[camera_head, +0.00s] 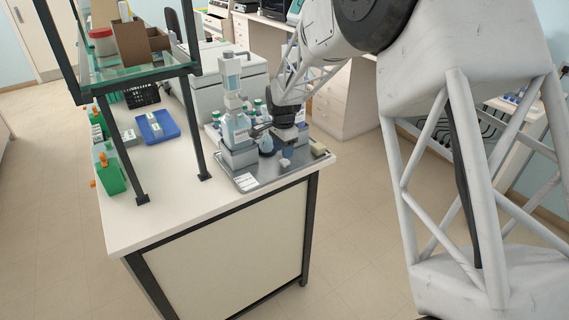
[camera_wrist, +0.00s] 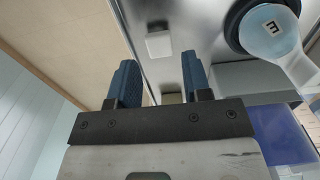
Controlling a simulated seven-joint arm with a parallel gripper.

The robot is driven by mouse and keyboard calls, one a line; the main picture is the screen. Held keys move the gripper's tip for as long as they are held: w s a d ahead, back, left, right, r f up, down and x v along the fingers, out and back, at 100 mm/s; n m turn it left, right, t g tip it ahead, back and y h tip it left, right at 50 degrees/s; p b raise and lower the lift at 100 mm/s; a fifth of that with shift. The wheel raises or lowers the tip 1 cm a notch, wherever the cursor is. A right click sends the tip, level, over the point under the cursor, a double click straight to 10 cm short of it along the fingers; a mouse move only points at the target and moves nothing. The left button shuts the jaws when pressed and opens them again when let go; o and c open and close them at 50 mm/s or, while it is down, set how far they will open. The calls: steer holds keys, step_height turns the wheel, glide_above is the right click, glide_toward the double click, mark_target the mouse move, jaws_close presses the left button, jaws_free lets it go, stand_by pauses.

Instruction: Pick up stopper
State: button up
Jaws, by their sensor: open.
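My gripper (camera_head: 287,151) is low over the metal tray at the front right of the bench. In the wrist view its two blue fingers (camera_wrist: 160,68) are apart, with nothing held between them. A small pale block (camera_wrist: 158,44), possibly the stopper, lies on the tray past the fingertips, apart from them. A small pale piece (camera_head: 285,162) shows just below the gripper in the head view; I cannot tell for sure that it is the same thing. A round flask-like vessel (camera_wrist: 268,28) with a dark ring and a marked label is right of the fingers.
The metal tray (camera_head: 247,173) also holds a dispenser bottle (camera_head: 236,128) left of the gripper and a tan block (camera_head: 318,149) on the right. Several small bottles stand behind. A blue tray (camera_head: 157,127) and a shelf frame (camera_head: 194,130) are at left.

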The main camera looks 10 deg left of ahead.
mark_target(285, 164)
steer(key=shift+f, duration=0.1)
steer(key=shift+d+f, duration=0.1)
steer(key=shift+f, duration=2.45)
steer(key=c, duration=0.7)
steer(key=shift+r, duration=0.15)
